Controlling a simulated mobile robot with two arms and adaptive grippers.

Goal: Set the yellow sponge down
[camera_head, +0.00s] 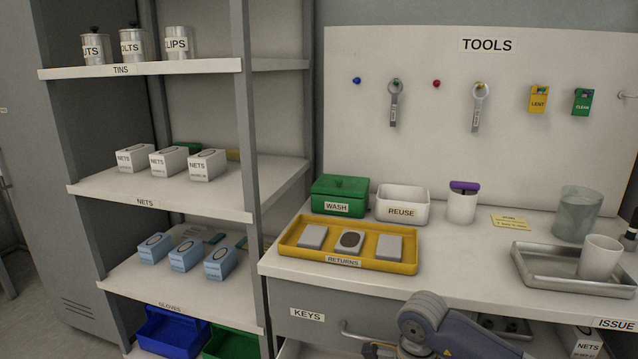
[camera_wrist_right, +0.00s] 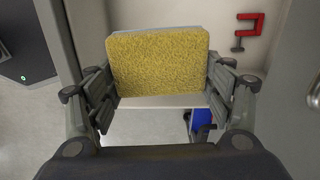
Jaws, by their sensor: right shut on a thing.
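The yellow sponge (camera_wrist_right: 158,62) shows in the right wrist view, upright, its broad textured face toward the camera. My right gripper (camera_wrist_right: 160,85) is shut on it, with one finger at each side edge. A pale edge shows behind the sponge's lower side; I cannot tell whether they touch. In the head view, part of my right arm shows at the bottom, in front of the drawer. The sponge does not show there, and my left gripper is in neither view.
A yellow returns tray (camera_head: 288,249) with several blocks lies on the bench. Shelves with boxes are at left. A red clamp (camera_wrist_right: 249,32) hangs in the wrist view.

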